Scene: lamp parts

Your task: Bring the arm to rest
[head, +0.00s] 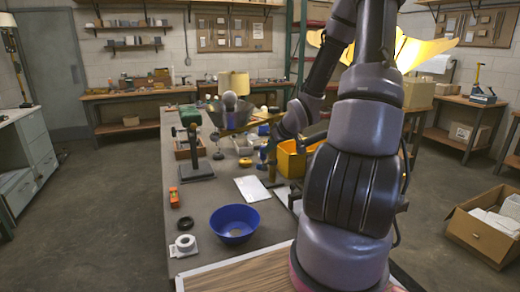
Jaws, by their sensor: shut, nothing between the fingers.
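My arm rises from the front right, bends over at the top and comes down toward the workbench (205,197). My gripper (268,166) is at its lower end, small and partly lost against the clutter beside the yellow bin (291,161). It is shut and holds nothing. Lamp parts stand at the back of the bench: a pale round bulb (230,101), a beige shade (235,82) behind it and a dark flared piece around the bulb's base. My gripper is nearer and to the right of them. My arm hides part of the bench's right side.
A blue bowl (234,235), a white roll (185,242), an orange item (173,197) and a paper sheet (248,189) lie on the near bench. An open carton (480,236) is on the floor at right. Floor at left is clear.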

